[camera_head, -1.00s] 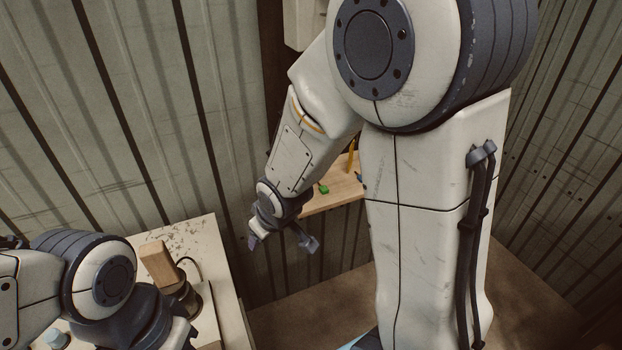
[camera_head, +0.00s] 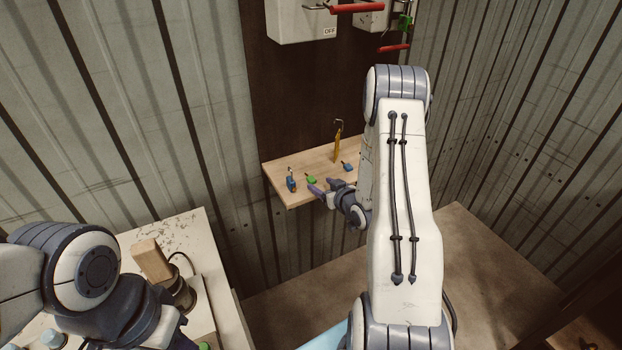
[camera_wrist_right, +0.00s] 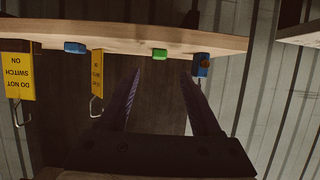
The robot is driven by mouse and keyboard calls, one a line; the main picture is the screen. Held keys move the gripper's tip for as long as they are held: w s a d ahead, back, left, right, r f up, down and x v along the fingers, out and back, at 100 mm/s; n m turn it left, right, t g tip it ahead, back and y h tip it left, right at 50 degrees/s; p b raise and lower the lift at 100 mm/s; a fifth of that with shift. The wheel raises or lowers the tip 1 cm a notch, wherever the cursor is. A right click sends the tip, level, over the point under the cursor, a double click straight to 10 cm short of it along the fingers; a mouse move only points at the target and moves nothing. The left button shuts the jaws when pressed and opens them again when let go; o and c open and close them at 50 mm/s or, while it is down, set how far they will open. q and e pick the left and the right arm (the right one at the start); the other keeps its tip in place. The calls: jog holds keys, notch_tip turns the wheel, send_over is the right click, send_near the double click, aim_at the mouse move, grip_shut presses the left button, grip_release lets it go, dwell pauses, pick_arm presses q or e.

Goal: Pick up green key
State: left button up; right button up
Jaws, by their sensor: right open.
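The green key (camera_head: 311,179) lies on a small wooden shelf (camera_head: 289,201) near its front edge, and it also shows in the right wrist view (camera_wrist_right: 160,54). My right gripper (camera_head: 325,188) is open and empty in front of the shelf edge, close to the green key. In the right wrist view its two fingers (camera_wrist_right: 161,75) point toward the shelf, with the green key between their tips in the picture. No contact shows. My left arm is at the lower left, but its gripper is not visible.
A blue padlock (camera_head: 291,184) stands left of the green key, and a blue key (camera_head: 347,167) lies to its right. A yellow tag (camera_head: 337,148) with a hook is behind. White boxes (camera_head: 303,22) and red handles (camera_head: 357,8) are above. A table (camera_head: 185,230) stands at left.

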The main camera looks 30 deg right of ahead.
aim_at(312, 180)
jog(key=p+x, duration=0.1)
jog(key=x, duration=0.3)
jog(key=shift+w+d+f+p, duration=0.1)
jog(key=shift+w+f+p, duration=0.2)
jog(key=shift+p, duration=0.1)
jog(key=shift+w+f, duration=0.25)
jog(key=shift+w, duration=0.2)
grip_shut()
